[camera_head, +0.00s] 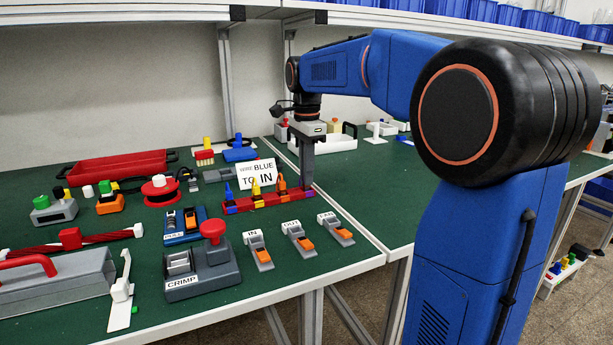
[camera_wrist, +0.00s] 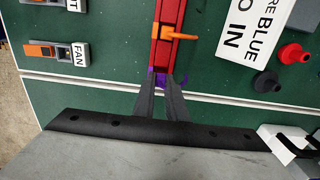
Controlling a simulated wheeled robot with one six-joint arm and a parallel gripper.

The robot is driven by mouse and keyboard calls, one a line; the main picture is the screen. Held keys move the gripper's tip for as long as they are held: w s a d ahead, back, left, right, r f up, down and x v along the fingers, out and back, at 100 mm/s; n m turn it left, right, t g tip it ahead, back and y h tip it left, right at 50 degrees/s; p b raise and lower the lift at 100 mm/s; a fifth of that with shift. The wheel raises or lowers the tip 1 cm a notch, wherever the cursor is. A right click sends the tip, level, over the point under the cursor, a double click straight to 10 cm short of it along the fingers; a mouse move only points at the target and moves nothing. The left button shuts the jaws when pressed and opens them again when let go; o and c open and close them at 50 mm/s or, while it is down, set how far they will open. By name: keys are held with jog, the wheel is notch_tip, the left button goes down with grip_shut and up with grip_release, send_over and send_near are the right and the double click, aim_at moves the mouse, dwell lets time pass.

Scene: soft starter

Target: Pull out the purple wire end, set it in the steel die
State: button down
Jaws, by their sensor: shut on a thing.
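A red holder strip (camera_head: 264,203) on the green bench carries blue, yellow and orange wire ends in a row. My gripper (camera_head: 306,184) points down at the strip's right end, shut on the purple wire end. In the wrist view, bits of the purple wire end (camera_wrist: 151,71) show beside my fingertips (camera_wrist: 162,78); the rest is hidden between the jaws. It still appears to be at the strip's end. A blue block (camera_head: 184,238) holds a steel-coloured piece and an orange piece. The grey CRIMP press (camera_head: 203,275) with a red knob has a metallic part at its left; which piece is the steel die is unclear.
A sign (camera_head: 258,174) reading "WIRE BLUE TO IN" stands behind the strip. Several orange-levered terminals (camera_head: 298,236) lie in front. A red tray (camera_head: 115,168) sits at the back left, a grey toolbox (camera_head: 55,285) at the front left.

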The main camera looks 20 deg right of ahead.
jog(key=shift+r, duration=1.8)
dwell(1.2)
jog(key=shift+r, duration=2.55)
jog(key=shift+a, duration=0.1)
